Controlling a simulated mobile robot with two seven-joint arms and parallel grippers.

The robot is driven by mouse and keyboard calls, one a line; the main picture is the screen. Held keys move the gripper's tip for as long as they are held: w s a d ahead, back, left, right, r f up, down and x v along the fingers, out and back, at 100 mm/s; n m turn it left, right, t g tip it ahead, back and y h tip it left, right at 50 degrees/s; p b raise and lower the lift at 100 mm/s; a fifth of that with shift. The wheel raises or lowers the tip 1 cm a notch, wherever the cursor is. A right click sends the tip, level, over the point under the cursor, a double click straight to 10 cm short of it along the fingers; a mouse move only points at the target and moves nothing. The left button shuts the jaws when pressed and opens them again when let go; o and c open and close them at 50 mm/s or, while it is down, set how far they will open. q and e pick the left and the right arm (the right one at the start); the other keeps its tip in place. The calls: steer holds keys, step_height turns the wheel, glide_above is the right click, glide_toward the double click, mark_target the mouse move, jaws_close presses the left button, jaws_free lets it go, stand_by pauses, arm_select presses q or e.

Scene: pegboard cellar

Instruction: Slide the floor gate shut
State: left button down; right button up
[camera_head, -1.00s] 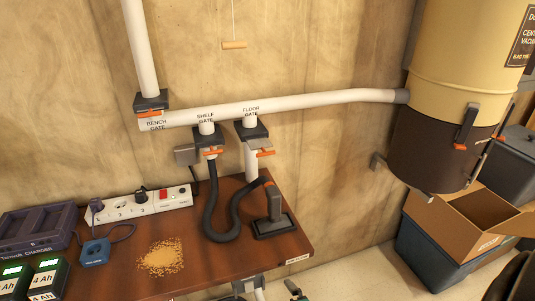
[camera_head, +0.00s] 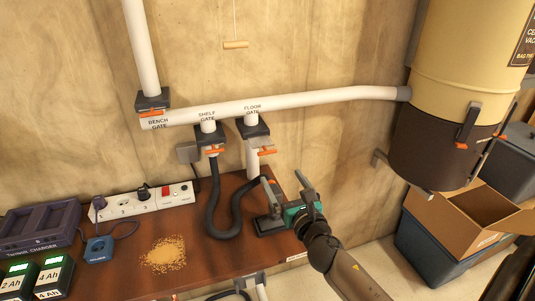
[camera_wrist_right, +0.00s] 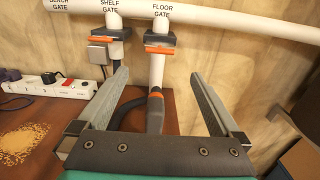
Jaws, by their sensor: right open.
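The floor gate (camera_head: 257,132) is a dark block on the white drop pipe under its label, with an orange handle (camera_head: 267,151) at its lower front. In the right wrist view the orange handle (camera_wrist_right: 160,50) shows ahead, beyond the fingertips. My right gripper (camera_head: 282,178) is open and empty, below and slightly right of the floor gate in the head view. In the right wrist view its two fingers (camera_wrist_right: 160,75) are spread wide, either side of the pipe and nozzle. My left gripper is not in view.
The shelf gate (camera_head: 210,138) with its dark hose (camera_head: 215,215) is just left. A power strip (camera_head: 150,200) and sawdust (camera_head: 163,254) lie left. The vacuum drum (camera_head: 435,145) hangs right.

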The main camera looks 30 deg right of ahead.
mark_target(267, 152)
steer(key=x, duration=1.2)
steer(key=shift+w+b, duration=0.35)
jaws_close()
stand_by(0.5)
